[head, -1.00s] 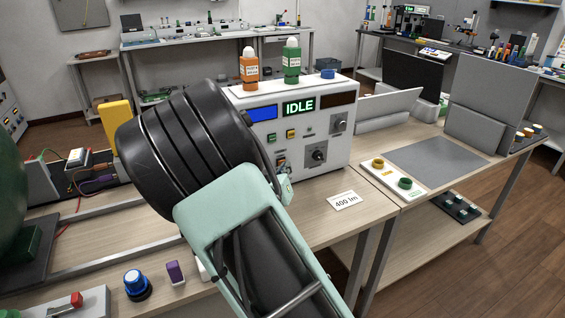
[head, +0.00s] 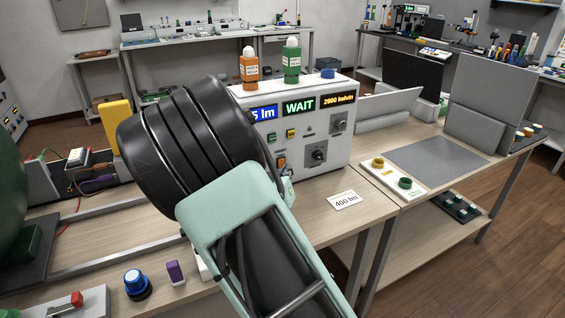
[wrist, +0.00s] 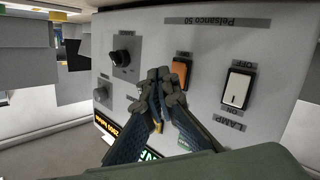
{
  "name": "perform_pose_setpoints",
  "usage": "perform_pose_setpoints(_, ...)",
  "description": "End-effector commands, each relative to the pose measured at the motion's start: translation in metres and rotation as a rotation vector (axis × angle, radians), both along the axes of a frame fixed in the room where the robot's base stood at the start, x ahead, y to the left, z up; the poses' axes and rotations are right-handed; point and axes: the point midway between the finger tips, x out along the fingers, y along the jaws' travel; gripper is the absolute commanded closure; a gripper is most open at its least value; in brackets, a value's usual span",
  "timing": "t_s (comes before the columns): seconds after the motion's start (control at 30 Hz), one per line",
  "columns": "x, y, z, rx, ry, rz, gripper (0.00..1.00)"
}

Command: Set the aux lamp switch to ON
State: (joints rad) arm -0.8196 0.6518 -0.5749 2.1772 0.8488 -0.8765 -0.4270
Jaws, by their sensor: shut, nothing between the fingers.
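In the wrist view, which shows the panel upside down, a white rocker switch (wrist: 236,90) has OFF and ON marks and a label reading LAMP. An orange switch (wrist: 181,72) sits to its left; its label is partly hidden by my fingers. My gripper (wrist: 167,84) is shut and empty, its fingertips in front of the panel beside the orange switch; I cannot tell whether they touch.
The white instrument box (head: 330,145) has a green WAIT display (head: 299,106), a blue display and an amber one reading 2900 kelvin. Orange and green bottles (head: 249,70) stand on top. A 400 lm card (head: 344,200) lies in front.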

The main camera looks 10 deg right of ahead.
Motion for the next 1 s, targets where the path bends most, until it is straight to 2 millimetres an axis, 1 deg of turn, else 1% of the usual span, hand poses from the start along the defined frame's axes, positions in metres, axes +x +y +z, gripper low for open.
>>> perform_pose_setpoints(0.33,-0.003,-0.001,-0.001,0.0,0.0,-0.001,1.0)
perform_pose_setpoints(0.8,-0.044,-0.014,-0.008,0.001,0.0,-0.001,1.0)
perform_pose_setpoints(1.0,-0.048,-0.016,-0.008,0.001,-0.001,-0.001,1.0)
